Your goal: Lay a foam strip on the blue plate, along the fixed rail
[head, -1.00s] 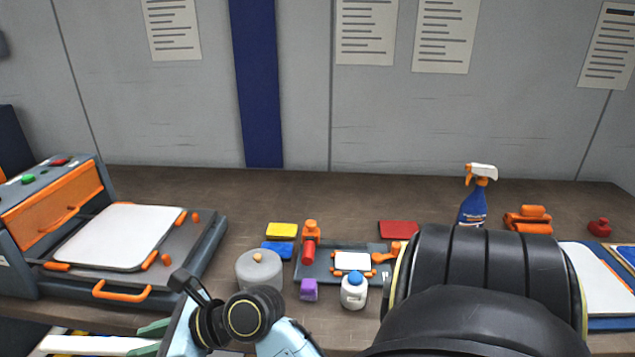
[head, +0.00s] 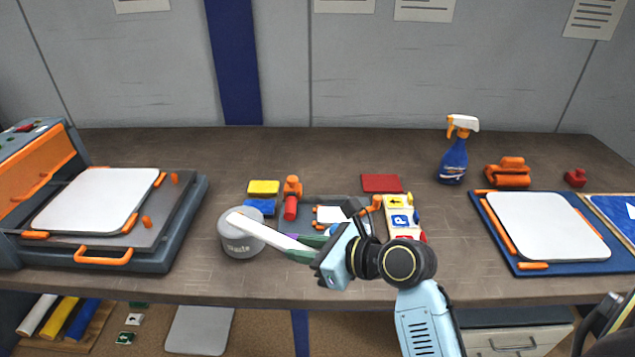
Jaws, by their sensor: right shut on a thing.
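The blue plate (head: 588,265) lies on the bench at the right. A white sheet (head: 545,226) lies on it, with a long orange rail (head: 497,228) along its left side and short orange pieces at the corners. My right gripper (head: 305,251) is at the middle of the bench, left of the blue plate and well apart from it. Its green fingers are shut on a white foam strip (head: 265,230), which sticks out to the left above the waste pot (head: 240,245). The finger end of the strip is hidden. My left gripper is not in view.
A grey press (head: 190,215) with a white sheet stands at left. A small tray, coloured blocks and a row of sign tiles (head: 400,216) lie mid-bench. A spray bottle (head: 454,160) stands behind.

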